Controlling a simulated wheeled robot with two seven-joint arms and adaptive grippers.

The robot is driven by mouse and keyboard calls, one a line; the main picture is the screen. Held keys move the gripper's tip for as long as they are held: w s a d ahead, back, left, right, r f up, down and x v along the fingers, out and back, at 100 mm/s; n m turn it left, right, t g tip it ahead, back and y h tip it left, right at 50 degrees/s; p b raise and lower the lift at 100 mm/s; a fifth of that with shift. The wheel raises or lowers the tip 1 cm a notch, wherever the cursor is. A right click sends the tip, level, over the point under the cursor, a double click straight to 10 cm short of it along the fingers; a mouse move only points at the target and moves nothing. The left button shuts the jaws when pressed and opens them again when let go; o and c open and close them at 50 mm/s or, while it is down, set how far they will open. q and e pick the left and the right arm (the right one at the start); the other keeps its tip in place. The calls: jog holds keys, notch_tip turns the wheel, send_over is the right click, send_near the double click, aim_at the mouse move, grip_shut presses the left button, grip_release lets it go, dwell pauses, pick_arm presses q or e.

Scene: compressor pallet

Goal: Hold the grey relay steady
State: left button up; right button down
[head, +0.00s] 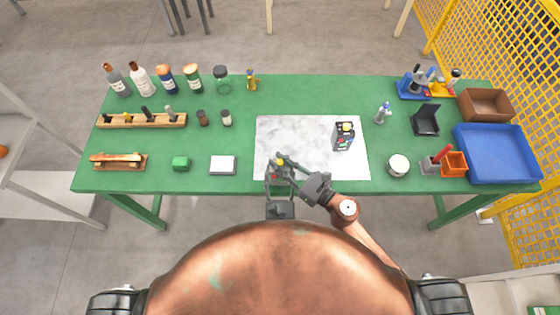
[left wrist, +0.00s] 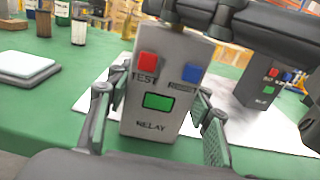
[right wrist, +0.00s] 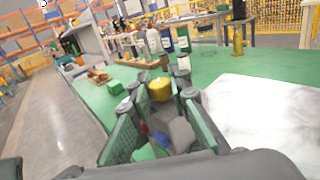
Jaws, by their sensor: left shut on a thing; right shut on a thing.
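The grey relay (left wrist: 165,82), with a red TEST button, a blue RESET button and a green screen, stands upright between the fingers of my left gripper (left wrist: 158,118). In the head view this gripper (head: 277,186) is at the table's front edge, by the white mat's corner. My right gripper (head: 290,168) comes in from the right over the relay's top. In the right wrist view, its fingers close about a yellow knob (right wrist: 160,89), with the coloured buttons below. The exact finger contact is partly hidden.
A darker box with similar buttons (head: 344,136) stands on the marble-white mat (head: 300,130); it also shows in the left wrist view (left wrist: 258,85). A white-topped block (head: 222,165) and green block (head: 181,163) lie left. A white-topped jar (head: 398,165) and blue tray (head: 495,153) are right.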

jog(key=shift+f+m+t+h, duration=0.1)
jog(key=shift+m+t+h, duration=1.1)
jog(key=shift+t+h, duration=0.15)
jog(key=shift+m+h, duration=0.3)
jog(key=shift+h, duration=0.15)
jog(key=c, duration=1.8)
grip_release()
jog(key=shift+o, duration=0.2)
jog(key=shift+d, duration=0.1)
jog(key=v, duration=1.2)
jog(key=shift+f, duration=0.1)
